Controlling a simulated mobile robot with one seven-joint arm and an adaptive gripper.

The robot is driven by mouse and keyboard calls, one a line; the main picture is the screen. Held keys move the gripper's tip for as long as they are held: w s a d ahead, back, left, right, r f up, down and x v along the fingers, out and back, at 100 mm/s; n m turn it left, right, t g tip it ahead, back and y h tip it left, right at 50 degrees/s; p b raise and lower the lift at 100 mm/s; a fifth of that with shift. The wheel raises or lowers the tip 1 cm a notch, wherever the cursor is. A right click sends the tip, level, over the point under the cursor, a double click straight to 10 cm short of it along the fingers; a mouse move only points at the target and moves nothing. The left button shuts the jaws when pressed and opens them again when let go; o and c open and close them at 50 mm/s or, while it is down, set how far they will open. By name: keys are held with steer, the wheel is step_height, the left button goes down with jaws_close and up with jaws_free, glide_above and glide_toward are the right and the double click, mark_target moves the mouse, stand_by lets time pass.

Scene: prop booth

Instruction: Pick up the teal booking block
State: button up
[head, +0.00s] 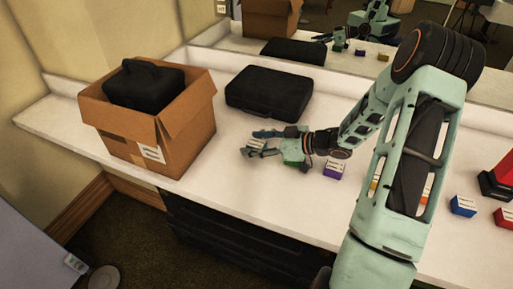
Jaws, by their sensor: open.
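My gripper (258,145) is open, low over the white counter in front of the black case. A small block with a white printed top (256,145) shows between its fingers. Its side colour is mostly hidden, so I cannot tell for sure that it is the teal booking block, or whether the fingers touch it. A green block (292,158) sits just right of the fingers, partly hidden under my gripper.
A purple block (333,169) stands close to my wrist. A blue block (463,207) and a red block (503,218) are further right. A cardboard box (187,119) holding a black case stands left; a flat black case (269,92) lies behind. A mirror backs the counter (228,186).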

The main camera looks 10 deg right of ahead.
steer(key=c, duration=1.3)
steer(key=shift+o, duration=0.2)
steer(key=shift+r, duration=0.1)
